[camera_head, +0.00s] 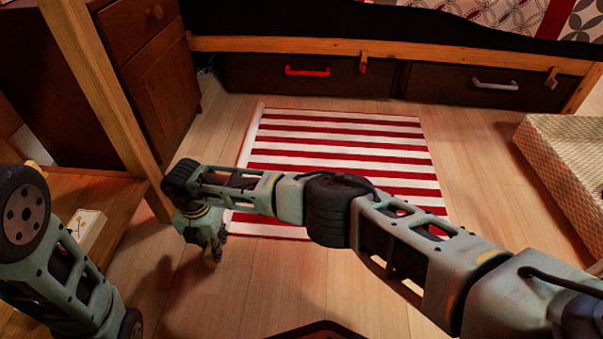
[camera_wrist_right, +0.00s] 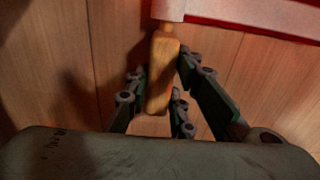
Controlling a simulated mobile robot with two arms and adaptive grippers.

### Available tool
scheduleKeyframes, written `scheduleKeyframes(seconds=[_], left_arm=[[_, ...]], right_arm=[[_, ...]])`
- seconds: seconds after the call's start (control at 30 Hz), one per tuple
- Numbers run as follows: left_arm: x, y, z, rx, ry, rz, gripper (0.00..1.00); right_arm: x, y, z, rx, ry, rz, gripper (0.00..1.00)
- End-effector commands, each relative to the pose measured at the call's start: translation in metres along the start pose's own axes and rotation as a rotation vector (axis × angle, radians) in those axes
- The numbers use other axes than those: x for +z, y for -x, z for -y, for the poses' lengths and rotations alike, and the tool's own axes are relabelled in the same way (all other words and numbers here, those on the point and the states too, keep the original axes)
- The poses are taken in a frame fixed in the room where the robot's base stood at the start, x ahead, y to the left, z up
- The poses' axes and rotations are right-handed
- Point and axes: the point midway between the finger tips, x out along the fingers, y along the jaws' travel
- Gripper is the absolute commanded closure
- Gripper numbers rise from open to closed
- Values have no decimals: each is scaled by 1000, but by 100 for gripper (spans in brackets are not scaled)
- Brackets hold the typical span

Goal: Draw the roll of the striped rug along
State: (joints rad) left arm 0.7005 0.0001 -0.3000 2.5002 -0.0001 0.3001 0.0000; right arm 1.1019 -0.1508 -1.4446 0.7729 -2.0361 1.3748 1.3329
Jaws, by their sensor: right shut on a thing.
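The striped rug (camera_head: 340,150), red and white, lies flat on the floor. A narrow pale roll (camera_head: 246,145) runs along its left edge. My right arm crosses over the rug's near part and hides some of it. In the right wrist view, a wooden handle (camera_wrist_right: 162,75) sticks out from the white end of the roll (camera_wrist_right: 168,9). My right gripper (camera_wrist_right: 160,95) is shut on this handle; in the head view the gripper (camera_head: 212,256) is at the rug's near left corner. My left arm shows at the lower left, but its gripper is out of view.
A bed frame with dark drawers (camera_head: 305,82) stands behind the rug. A dark wooden cabinet (camera_head: 160,80) and a wooden post (camera_head: 105,90) are at the left. A woven box-like piece (camera_head: 565,165) stands at the right. Bare floor (camera_head: 475,140) lies right of the rug.

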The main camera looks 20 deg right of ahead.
Motion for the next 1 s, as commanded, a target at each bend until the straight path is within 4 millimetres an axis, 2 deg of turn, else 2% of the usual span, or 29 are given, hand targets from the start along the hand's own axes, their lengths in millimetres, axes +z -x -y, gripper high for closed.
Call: scheduleKeyframes(seconds=[0.23,0.57,0.87,0.9,1.0], left_arm=[[0,0,0,0,0,0,53],[0,0,0,0,0,1,53],[0,0,0,0,0,1,53],[0,0,0,0,0,1,53],[0,0,0,0,0,1,53]], right_arm=[[2,0,-2,0,-1,5,100],[2,0,-28,-1,-2,5,100],[2,0,-31,1,0,5,100],[2,0,-31,1,0,5,78],[2,0,-31,1,0,4,69]])
